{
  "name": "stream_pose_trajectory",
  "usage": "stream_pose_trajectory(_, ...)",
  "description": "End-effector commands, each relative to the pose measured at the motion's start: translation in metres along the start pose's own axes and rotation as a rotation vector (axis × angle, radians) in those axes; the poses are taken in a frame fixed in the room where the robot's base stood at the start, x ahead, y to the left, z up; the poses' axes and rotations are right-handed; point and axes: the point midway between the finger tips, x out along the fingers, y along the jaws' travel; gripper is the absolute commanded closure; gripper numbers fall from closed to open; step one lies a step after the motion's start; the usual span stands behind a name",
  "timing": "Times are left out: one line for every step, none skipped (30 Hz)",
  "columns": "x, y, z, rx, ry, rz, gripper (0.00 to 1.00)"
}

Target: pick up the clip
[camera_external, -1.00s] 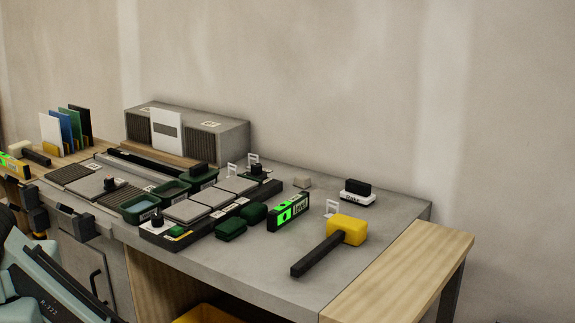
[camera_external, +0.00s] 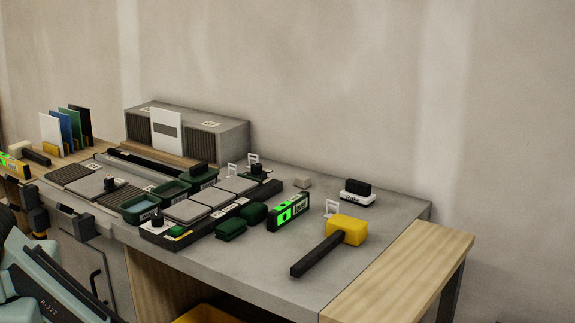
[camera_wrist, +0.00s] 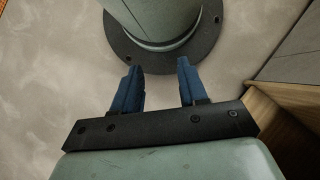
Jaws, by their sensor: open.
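Small white upright clips stand on the grey bench in the external view. One clip (camera_external: 331,207) is behind the yellow mallet head, and two more stand near the back of the tile tray, a nearer one (camera_external: 232,170) and a farther one (camera_external: 253,159). I cannot tell which one the task names. My gripper (camera_wrist: 158,66) shows in the wrist view with two blue fingers apart and nothing between them. It points at the floor beside my round base, away from the bench top. No clip shows in the wrist view.
A yellow mallet (camera_external: 346,229) with a black handle lies at the bench's front right. A green level (camera_external: 289,211), dark green blocks (camera_external: 231,229), a tile tray (camera_external: 160,241) and a black-and-white brush (camera_external: 357,192) stand nearby.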

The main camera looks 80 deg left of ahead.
Motion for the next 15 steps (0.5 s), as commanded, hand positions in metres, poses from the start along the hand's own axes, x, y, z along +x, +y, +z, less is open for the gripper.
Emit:
stream_pose_trajectory(0.000, 0.000, 0.000, 0.000, 0.000, 0.000, 0.57)
stream_pose_trajectory(0.000, 0.000, 0.000, 0.000, 0.000, 0.000, 0.60)
stream_pose_trajectory(0.000, 0.000, 0.000, 0.000, 0.000, 0.000, 0.64)
stream_pose_trajectory(0.000, 0.000, 0.000, 0.000, 0.000, 0.000, 0.65)
stream_pose_trajectory(0.000, 0.000, 0.000, 0.000, 0.000, 0.000, 0.65)
stream_pose_trajectory(0.000, 0.000, 0.000, 0.000, 0.000, 0.000, 0.65)
stream_pose_trajectory(0.000, 0.000, 0.000, 0.000, 0.000, 0.000, 0.65)
stream_pose_trajectory(0.000, 0.000, 0.000, 0.000, 0.000, 0.000, 0.65)
stream_pose_trajectory(0.000, 0.000, 0.000, 0.000, 0.000, 0.000, 0.65)
stream_pose_trajectory(0.000, 0.000, -0.001, 0.001, 0.001, -0.001, 0.65)
stream_pose_trajectory(-0.001, 0.000, -0.002, 0.002, 0.003, -0.002, 0.65)
stream_pose_trajectory(-0.002, 0.000, -0.004, 0.005, 0.008, -0.005, 0.65)
stream_pose_trajectory(-0.004, 0.000, -0.007, 0.009, 0.014, -0.010, 0.65)
stream_pose_trajectory(-0.007, 0.000, -0.011, 0.014, 0.022, -0.015, 0.65)
stream_pose_trajectory(-0.011, 0.000, -0.018, 0.023, 0.037, -0.025, 0.65)
